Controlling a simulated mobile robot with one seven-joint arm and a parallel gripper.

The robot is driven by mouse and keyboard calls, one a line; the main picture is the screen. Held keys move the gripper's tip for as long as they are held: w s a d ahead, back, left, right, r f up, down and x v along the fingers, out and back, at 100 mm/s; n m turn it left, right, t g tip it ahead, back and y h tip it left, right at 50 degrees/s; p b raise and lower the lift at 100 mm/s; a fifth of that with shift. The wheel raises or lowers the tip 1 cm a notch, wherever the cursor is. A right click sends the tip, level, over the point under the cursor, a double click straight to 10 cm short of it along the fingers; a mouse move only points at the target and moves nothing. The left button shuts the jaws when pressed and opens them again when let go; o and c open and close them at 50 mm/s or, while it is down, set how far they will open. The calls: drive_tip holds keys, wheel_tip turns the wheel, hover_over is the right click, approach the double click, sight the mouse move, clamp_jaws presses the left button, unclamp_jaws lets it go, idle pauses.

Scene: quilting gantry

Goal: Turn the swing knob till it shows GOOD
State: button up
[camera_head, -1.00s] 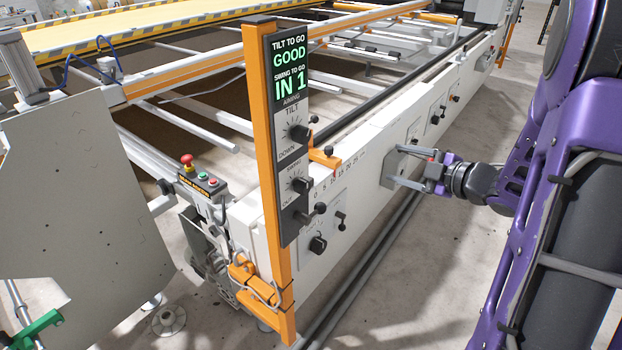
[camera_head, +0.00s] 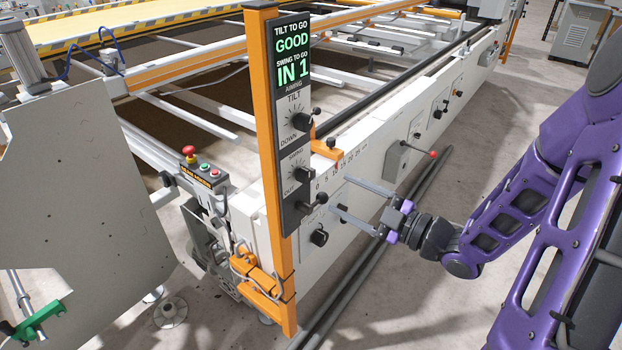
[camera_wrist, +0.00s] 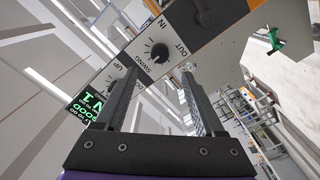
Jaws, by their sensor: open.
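The swing knob (camera_head: 303,173) is a dark round knob on the grey panel of the orange post. It also shows in the wrist view (camera_wrist: 159,52), beside the word SWING and between IN and OUT. The display (camera_head: 293,62) above reads TILT TO GO GOOD and SWING TO GO IN 1 in green. My gripper (camera_head: 339,193) is open and empty, to the right of the panel and pointing at it. In the wrist view the swing knob appears between the two fingers, beyond their tips; the fingers look apart from it.
The tilt knob (camera_head: 299,122) sits above the swing knob, and a lower knob with a ball lever (camera_head: 306,207) sits below. An orange bracket (camera_head: 327,148) juts out behind the post. A grey box with a red-ball lever (camera_head: 404,158) is on the white beam. Open floor lies right of the beam.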

sight(309, 178)
drive_tip(key=x, duration=0.9)
drive_tip(key=shift+w+a, duration=0.15)
drive_tip(key=shift+a, duration=0.05)
clamp_jaws()
